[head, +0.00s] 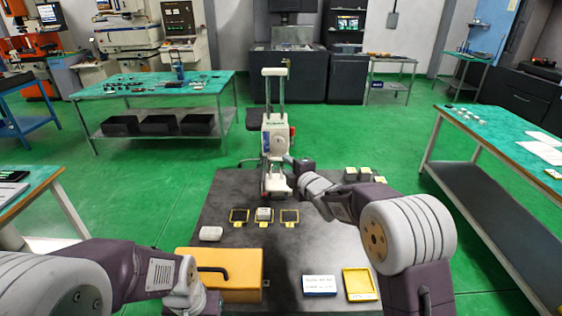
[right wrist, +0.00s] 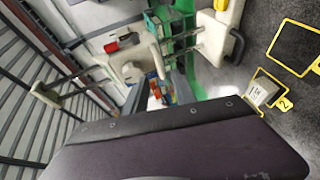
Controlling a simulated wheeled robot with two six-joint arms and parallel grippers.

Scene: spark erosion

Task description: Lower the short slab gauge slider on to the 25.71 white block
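The gauge (head: 276,145) is a pale stand with two upright rods and a crossbar, at the back of the dark grey table. It also shows, turned on its side, in the right wrist view (right wrist: 140,68). I cannot make out the slider's exact height or any block under it. A white block (head: 264,212) sits in the middle yellow frame; its writing is too small to read. Another white block (head: 211,233) lies to the left. My right gripper (head: 302,165) is close to the gauge's right side; its fingertips are not clear. My left gripper is out of sight.
Yellow frames stand left (head: 240,216) and right (head: 289,217) of the middle one, with dark insides. An orange case (head: 240,274), a blue-edged card (head: 319,284) and a yellow tray (head: 359,296) lie in front. Small pale blocks (head: 364,174) stand at the back right.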

